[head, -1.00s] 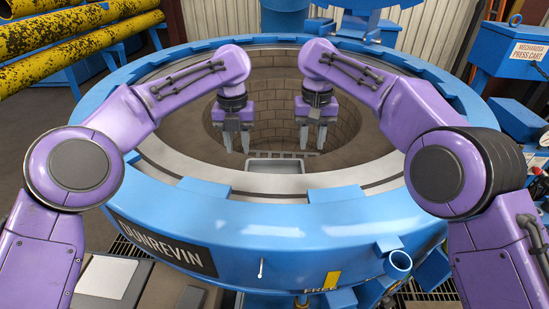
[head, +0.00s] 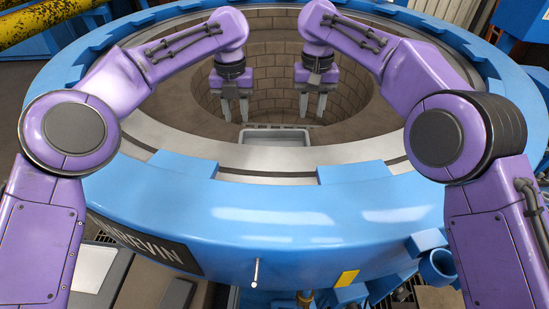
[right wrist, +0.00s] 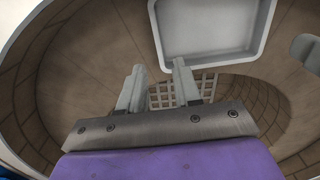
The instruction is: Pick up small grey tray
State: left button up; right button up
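The small grey tray (head: 275,140) sits at the near inner edge of the round furnace opening in the head view, its near wall by the grey ring. It also shows in the right wrist view (right wrist: 162,50) at the top centre, and looks empty. My left gripper (head: 235,117) points down over the pit, beyond the tray and to its left, fingers apart and empty. My right gripper (head: 313,115) points down over the pit, beyond the tray and to its right. Its fingers are apart with nothing between them in the right wrist view (right wrist: 160,75). Neither gripper visibly touches the tray.
The blue furnace rim (head: 300,215) with raised blocks surrounds the grey ring (head: 190,140) and brick-lined pit (head: 280,75). A grating (right wrist: 175,92) lies beside the tray. A small upright handle (head: 255,272) and a blue cup-like fitting (head: 438,266) stand at the near side.

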aim_at(307, 141)
pick_arm(q)
jog(key=shift+w+f, duration=0.1)
jog(key=shift+f, duration=0.5)
pick_arm(e)
jog(key=shift+w+f, duration=0.15)
jog(key=shift+f, duration=0.45)
jog(key=shift+d, duration=0.1)
